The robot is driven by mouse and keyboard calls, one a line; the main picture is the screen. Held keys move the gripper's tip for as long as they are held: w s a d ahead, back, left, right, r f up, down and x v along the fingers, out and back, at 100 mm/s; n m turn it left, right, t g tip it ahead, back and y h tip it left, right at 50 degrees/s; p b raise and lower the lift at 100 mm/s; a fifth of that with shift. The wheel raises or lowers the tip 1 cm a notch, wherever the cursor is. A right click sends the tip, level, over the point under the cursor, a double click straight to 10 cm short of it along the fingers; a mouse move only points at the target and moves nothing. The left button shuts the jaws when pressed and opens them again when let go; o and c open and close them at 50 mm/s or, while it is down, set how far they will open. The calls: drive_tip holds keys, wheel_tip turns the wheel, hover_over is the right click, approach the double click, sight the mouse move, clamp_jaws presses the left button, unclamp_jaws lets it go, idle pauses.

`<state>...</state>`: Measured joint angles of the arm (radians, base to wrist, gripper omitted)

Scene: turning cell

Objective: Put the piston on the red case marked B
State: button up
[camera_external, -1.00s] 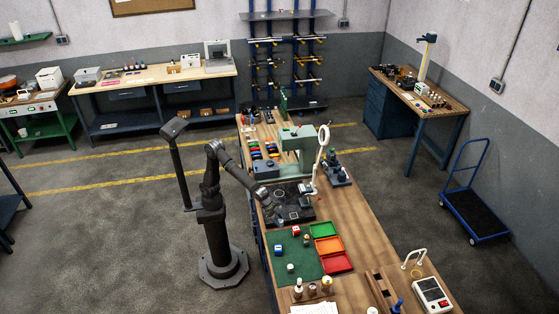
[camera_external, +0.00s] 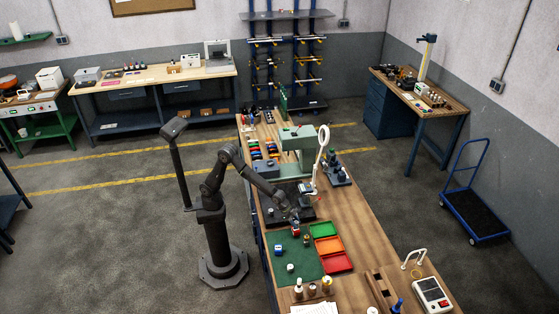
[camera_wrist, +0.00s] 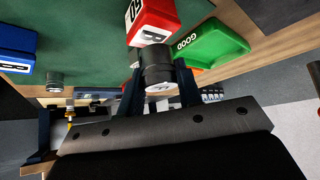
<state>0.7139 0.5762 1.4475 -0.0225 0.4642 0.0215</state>
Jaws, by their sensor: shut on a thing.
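The piston (camera_wrist: 158,72), a dark grey cylinder with a pale end, is held between the fingers of my gripper (camera_wrist: 160,64) in the wrist view. The gripper is shut on it. The red case marked B (camera_wrist: 152,20) lies just beyond the piston there, and the piston overlaps its near edge in the picture; whether they touch I cannot tell. In the external view, my gripper (camera_external: 293,219) is at the far edge of the green mat, close to the red case (camera_external: 295,232). The piston is too small to make out there.
A blue case (camera_wrist: 15,48) stands on the green mat (camera_external: 302,264); it also shows in the external view (camera_external: 278,250). A green tray (camera_external: 323,229) marked GOOD, an orange tray (camera_external: 328,245) and a red tray (camera_external: 336,262) line the mat's right side. A green press (camera_external: 300,142) stands behind.

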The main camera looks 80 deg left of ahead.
drive_tip(key=shift+f, duration=0.85)
drive_tip(key=o, duration=1)
drive_tip(key=shift+f, duration=0.15)
drive_tip(key=shift+s+r, duration=0.1)
drive_tip(key=shift+r, duration=0.25)
drive_tip(key=v, duration=1.1)
drive_tip(key=shift+s+a+r, duration=0.2)
drive_tip(key=shift+s, duration=0.05)
